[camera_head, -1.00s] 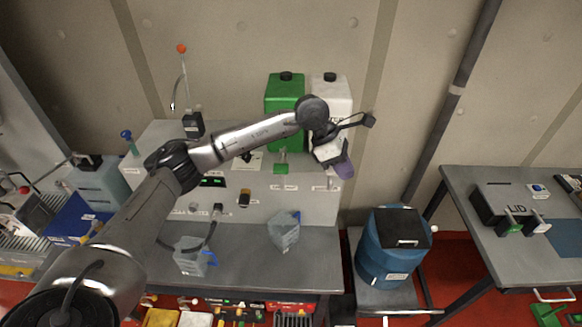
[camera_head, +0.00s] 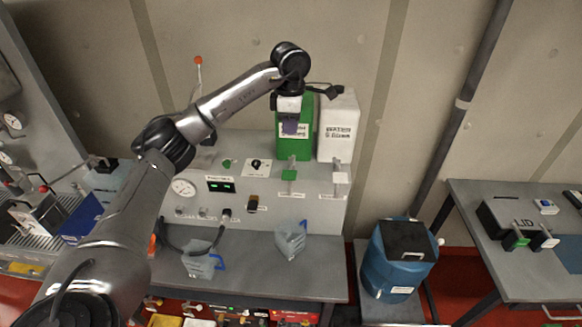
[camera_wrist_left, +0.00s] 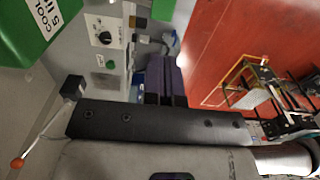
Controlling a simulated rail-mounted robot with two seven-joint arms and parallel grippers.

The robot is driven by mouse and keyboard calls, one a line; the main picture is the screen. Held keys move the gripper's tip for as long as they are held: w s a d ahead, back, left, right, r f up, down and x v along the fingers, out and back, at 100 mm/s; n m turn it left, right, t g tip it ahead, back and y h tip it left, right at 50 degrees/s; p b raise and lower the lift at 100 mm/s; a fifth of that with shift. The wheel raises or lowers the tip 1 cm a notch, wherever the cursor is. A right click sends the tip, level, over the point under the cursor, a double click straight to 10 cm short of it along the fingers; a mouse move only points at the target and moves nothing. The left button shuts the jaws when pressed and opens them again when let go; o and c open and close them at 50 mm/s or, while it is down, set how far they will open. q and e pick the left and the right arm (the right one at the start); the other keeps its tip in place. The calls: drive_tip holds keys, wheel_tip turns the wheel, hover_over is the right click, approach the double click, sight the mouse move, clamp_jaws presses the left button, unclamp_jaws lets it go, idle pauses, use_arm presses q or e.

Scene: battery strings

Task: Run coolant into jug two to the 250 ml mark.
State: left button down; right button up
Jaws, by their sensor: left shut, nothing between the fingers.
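A green tank (camera_head: 282,152) with a white label stands at the back of the grey bench unit; its label in the left wrist view (camera_wrist_left: 45,15) begins "COOL". A green tap (camera_head: 289,175) is on the unit's front below it. Two clear jugs with blue handles stand on the bench: one at the left (camera_head: 198,264) near a dark hose, one (camera_head: 288,243) below the green tap. I cannot tell their numbers or any liquid level. My left gripper (camera_head: 290,127), with purple fingers, is shut and empty, in front of the green tank and above its tap. My right gripper is not in view.
A white tank (camera_head: 338,128) stands right of the green one, with a white tap (camera_head: 340,176) below. The unit's front carries a gauge (camera_head: 183,187), a green-lit display (camera_head: 221,186) and a knob (camera_head: 256,164). A blue drum (camera_head: 392,275) stands right of the bench.

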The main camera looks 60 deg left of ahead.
sight(291, 173)
use_arm(q)
wheel_tip(291, 173, down, 14)
drive_tip(key=p, duration=0.3)
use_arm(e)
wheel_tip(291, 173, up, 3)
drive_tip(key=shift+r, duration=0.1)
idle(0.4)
